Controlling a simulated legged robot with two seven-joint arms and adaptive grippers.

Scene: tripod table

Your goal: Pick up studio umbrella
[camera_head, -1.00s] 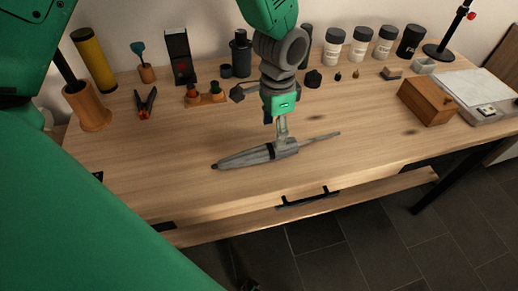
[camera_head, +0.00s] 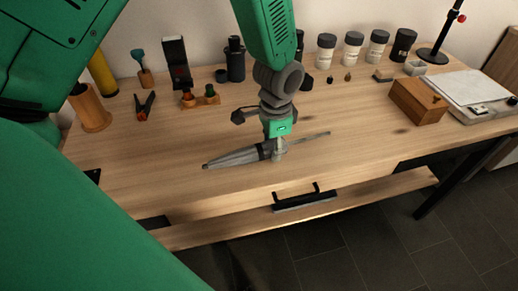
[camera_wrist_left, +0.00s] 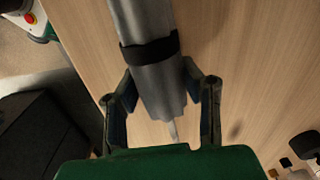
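The studio umbrella (camera_head: 237,157) is a slim, closed grey umbrella with a black band and a thin shaft pointing right. It lies slantwise on the wooden table (camera_head: 170,190) near its front edge. My left gripper (camera_head: 279,155) points down over its middle, just right of the band. In the left wrist view, the umbrella (camera_wrist_left: 157,85) runs between the two fingers of my left gripper (camera_wrist_left: 160,85). The fingers stand apart on either side of it, very close to its sides. Contact is hard to judge. My right gripper is not in view.
Behind the gripper stand several jars (camera_head: 352,48), a black cylinder (camera_head: 235,60) and a wooden holder (camera_head: 200,98). A wooden box (camera_head: 418,101) is at the right. Pliers (camera_head: 144,106) lie at the left. The table around the umbrella is clear.

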